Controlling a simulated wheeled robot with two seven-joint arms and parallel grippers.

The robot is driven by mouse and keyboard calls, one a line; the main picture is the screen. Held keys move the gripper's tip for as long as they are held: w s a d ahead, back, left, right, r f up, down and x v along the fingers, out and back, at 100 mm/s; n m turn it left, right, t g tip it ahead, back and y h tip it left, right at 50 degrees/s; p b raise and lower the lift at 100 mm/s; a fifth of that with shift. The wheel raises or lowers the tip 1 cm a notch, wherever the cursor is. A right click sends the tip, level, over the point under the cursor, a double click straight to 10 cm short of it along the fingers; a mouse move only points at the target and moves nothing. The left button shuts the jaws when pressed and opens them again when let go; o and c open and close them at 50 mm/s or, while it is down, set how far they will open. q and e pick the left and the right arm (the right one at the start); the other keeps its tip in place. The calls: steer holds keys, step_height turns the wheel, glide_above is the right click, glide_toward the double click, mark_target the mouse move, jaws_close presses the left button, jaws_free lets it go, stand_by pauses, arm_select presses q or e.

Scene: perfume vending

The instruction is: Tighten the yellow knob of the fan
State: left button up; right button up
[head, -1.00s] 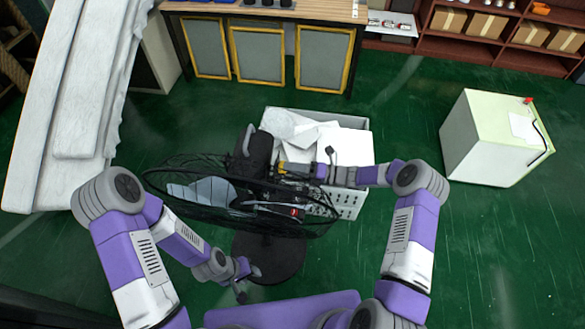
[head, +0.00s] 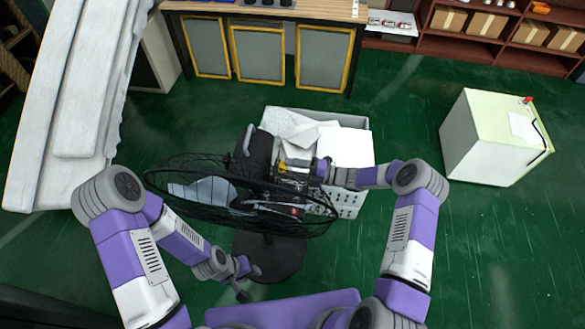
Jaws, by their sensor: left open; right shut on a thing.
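The black fan (head: 255,150) stands in the middle of the head view, its wire cage tilted toward me and its round base (head: 275,262) on the floor. The small yellow knob (head: 281,166) shows at the side of the fan, beside the motor housing. My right gripper (head: 287,170) reaches in from the right and is shut on the knob; its fingers are small and partly hidden by dark parts. My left gripper (head: 251,282) is open and empty, low in front of the fan, over the base's left edge.
A white crate (head: 350,205) with white sheets stands right behind the fan. A white cabinet (head: 490,140) stands at the right. A workbench (head: 270,8) and shelves (head: 480,40) line the back. The green floor between them is clear.

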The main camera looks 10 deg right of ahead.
stand_by(0.3)
steer(key=o, duration=1)
steer(key=shift+o, duration=0.2)
steer(key=shift+d, duration=0.15)
steer(key=v, duration=0.7)
steer(key=shift+d, duration=0.2)
